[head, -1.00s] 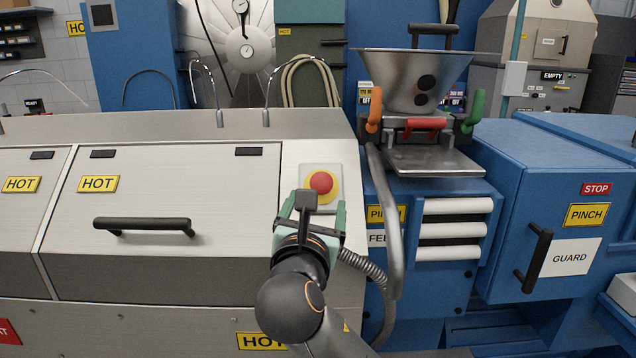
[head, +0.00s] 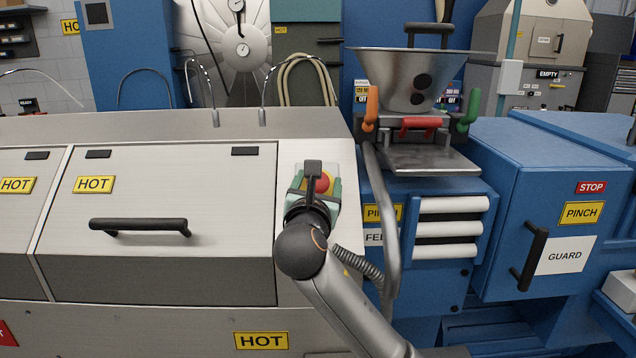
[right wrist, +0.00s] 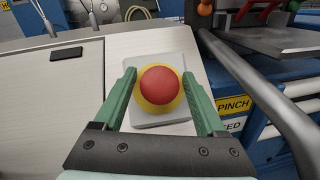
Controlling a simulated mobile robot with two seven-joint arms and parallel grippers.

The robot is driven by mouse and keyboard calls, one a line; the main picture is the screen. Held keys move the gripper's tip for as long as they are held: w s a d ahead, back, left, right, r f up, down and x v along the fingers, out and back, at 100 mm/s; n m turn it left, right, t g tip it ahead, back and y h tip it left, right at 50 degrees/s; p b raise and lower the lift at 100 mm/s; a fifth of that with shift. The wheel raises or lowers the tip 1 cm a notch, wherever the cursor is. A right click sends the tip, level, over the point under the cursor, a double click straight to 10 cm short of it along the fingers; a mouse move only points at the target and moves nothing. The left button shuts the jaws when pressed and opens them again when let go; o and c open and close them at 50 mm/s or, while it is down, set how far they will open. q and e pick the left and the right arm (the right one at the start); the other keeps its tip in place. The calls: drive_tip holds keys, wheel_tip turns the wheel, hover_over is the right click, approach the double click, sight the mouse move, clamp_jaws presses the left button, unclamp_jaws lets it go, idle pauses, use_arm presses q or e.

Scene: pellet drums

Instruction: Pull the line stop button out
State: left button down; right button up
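The line stop button is a red mushroom head (head: 322,183) on a yellow ring and a pale square plate, on the metal panel right of the hot covers. In the head view my right gripper (head: 319,182) is at the button and partly hides it. In the right wrist view the red button (right wrist: 160,84) lies between the two green fingers of my right gripper (right wrist: 158,90). The fingers are open, with a gap on each side of the button. Whether the button is pushed in or out cannot be told. My left gripper is not in view.
A metal pipe (head: 391,240) runs down just right of the panel, beside the hopper (head: 410,82). A black handle (head: 138,225) sticks out of the cover at left. A blue guard door (head: 510,220) with a black handle stands at right.

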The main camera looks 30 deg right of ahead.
clamp_jaws()
idle(0.3)
idle(0.4)
